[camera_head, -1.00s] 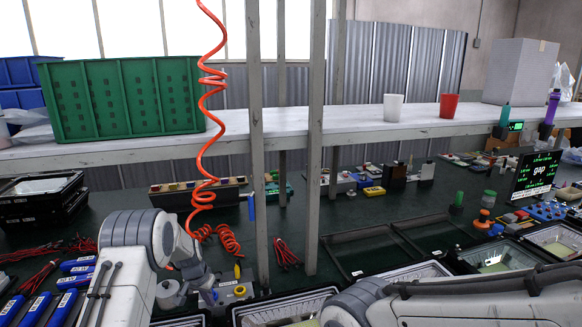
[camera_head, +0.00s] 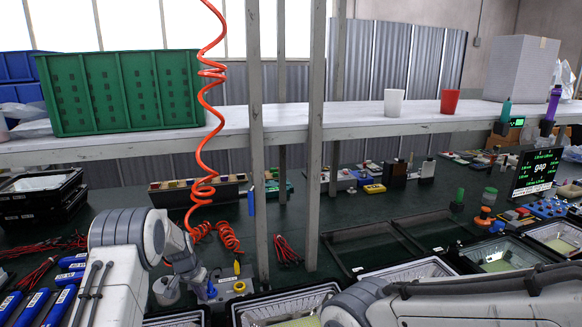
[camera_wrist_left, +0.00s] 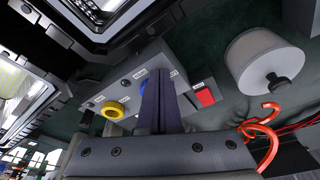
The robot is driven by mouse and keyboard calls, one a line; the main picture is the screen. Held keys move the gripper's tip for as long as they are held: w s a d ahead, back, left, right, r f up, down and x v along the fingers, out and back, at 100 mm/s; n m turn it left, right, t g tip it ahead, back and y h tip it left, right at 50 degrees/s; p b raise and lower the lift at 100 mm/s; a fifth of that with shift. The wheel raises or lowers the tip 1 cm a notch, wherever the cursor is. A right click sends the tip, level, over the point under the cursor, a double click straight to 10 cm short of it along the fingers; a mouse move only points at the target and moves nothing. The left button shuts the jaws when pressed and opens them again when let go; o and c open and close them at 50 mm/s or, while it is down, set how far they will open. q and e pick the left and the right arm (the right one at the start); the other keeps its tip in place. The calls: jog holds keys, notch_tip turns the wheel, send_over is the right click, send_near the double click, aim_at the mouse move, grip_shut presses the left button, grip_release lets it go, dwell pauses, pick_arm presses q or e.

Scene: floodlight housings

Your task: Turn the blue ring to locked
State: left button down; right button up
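A grey fixture box (camera_wrist_left: 122,92) with a yellow ring (camera_wrist_left: 113,109), the blue ring (camera_wrist_left: 145,86) and a red part (camera_wrist_left: 205,97) fills the middle of the left wrist view. Small labels are beside them, too small to read. My left gripper (camera_wrist_left: 162,84) has its dark fingers close together with no clear gap, in front of the blue ring and hiding most of it. Whether they touch it I cannot tell. In the head view the yellow ring (camera_head: 239,286) shows beside my left gripper (camera_head: 208,287). My right arm is at the lower right; its gripper is out of view.
A white cylinder (camera_wrist_left: 264,62) and red cables (camera_wrist_left: 262,135) lie right of the fixture in the left wrist view. Black-framed housings (camera_head: 285,304) stand in front. A grey post (camera_head: 258,150) and an orange coiled hose (camera_head: 205,130) rise close to my left arm.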

pick_arm(q)
jog(key=shift+s+a, duration=0.15)
jog(key=shift+s, duration=0.15)
jog(key=shift+r+p, duration=1.8)
jog(key=shift+r, duration=1.25)
